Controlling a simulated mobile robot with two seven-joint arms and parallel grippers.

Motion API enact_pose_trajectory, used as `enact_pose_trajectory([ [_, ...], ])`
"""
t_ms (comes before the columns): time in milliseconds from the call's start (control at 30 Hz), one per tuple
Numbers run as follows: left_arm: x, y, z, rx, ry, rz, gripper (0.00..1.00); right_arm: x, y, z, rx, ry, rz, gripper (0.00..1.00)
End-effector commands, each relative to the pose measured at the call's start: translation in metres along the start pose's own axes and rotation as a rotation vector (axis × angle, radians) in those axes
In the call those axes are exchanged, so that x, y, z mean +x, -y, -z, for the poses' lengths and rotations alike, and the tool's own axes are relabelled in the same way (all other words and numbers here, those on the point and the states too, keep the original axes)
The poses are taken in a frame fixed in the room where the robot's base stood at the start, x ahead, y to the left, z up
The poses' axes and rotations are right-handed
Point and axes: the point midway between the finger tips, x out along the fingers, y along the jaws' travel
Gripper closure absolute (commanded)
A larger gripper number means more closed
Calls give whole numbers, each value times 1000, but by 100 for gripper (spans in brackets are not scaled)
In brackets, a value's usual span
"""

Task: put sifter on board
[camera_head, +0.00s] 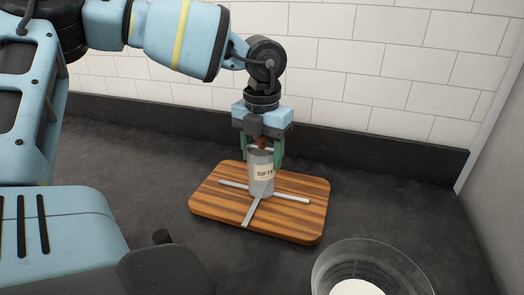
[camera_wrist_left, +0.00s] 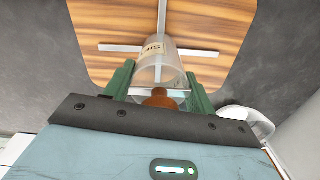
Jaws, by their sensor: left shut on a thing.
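The sifter (camera_head: 262,178) is a grey-white cylinder with a label reading "SIFT" and a reddish-brown knob on top. It is upright at the middle of the striped wooden board (camera_head: 300,222), over a light grey cross on the board. Whether its base touches the board is hard to tell. My left gripper (camera_head: 264,160) comes from above, its green fingers shut on the sifter's upper part. In the left wrist view the sifter (camera_wrist_left: 158,62) lies between the fingers, above the board (camera_wrist_left: 215,28). My right gripper is not in view.
A clear bowl (camera_head: 330,268) with something white inside stands at the front right of the dark counter (camera_head: 405,190). A white tiled wall (camera_head: 340,65) and a dark backsplash (camera_head: 390,138) close off the back. The counter right of the board is clear.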

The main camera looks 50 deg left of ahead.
Motion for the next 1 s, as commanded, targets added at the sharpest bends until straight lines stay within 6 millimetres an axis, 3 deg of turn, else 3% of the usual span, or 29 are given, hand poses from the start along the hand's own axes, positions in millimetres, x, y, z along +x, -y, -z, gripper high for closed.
enact_pose_trajectory([
  [233, 3, 0, 0, 0, 0, 0, 89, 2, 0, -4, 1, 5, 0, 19],
  [267, 3, 0, 0, 0, 0, 0, 41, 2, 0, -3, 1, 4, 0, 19],
  [400, 2, 0, 0, 0, 0, 0, 23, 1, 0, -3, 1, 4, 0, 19],
  [767, -2, 0, 0, 0, 1, 0, 23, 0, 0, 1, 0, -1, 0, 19],
  [1000, -37, 1, -1, 0, 6, 0, 23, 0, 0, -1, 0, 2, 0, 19],
])
